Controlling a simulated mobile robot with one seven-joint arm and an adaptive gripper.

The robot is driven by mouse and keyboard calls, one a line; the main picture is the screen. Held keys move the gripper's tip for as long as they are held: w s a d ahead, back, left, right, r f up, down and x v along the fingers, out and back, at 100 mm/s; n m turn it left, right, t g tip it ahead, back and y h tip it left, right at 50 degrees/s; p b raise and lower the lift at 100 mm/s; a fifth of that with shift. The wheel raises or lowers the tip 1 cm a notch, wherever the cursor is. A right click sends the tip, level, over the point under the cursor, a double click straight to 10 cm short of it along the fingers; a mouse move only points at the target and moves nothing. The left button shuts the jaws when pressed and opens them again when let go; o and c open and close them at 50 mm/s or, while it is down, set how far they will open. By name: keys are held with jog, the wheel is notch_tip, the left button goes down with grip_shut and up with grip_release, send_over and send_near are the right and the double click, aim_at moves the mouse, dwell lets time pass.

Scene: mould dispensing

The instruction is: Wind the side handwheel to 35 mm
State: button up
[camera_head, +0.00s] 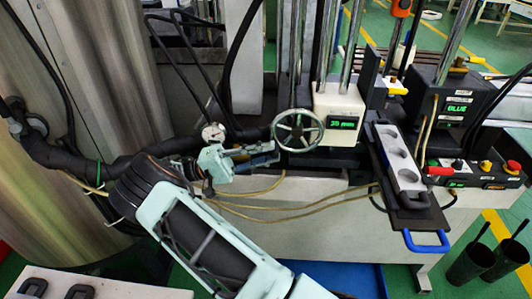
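The side handwheel (298,130) is a pale grey-green spoked wheel on the left side of a white housing (338,112). The small green display (343,123) on that housing appears to read 35 mm. My gripper (275,152) comes in from the lower left, with its fingers pointing at the wheel's lower-left rim. The fingers look spread apart, with a gap between them. Their tips are close to the rim; I cannot tell whether they touch it. Nothing shows held between them.
A round dial gauge (213,132) stands just left of my gripper. Black hoses and yellow tubes run nearby. A grey mould (398,155) sits on a dark tray with a blue handle (427,242) at right. A control box (480,172) and black bins (470,264) are further right.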

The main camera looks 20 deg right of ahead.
jog(key=shift+o, duration=1.3)
jog(key=v, duration=0.7)
jog(key=shift+a, duration=0.2)
jog(key=shift+f, duration=0.1)
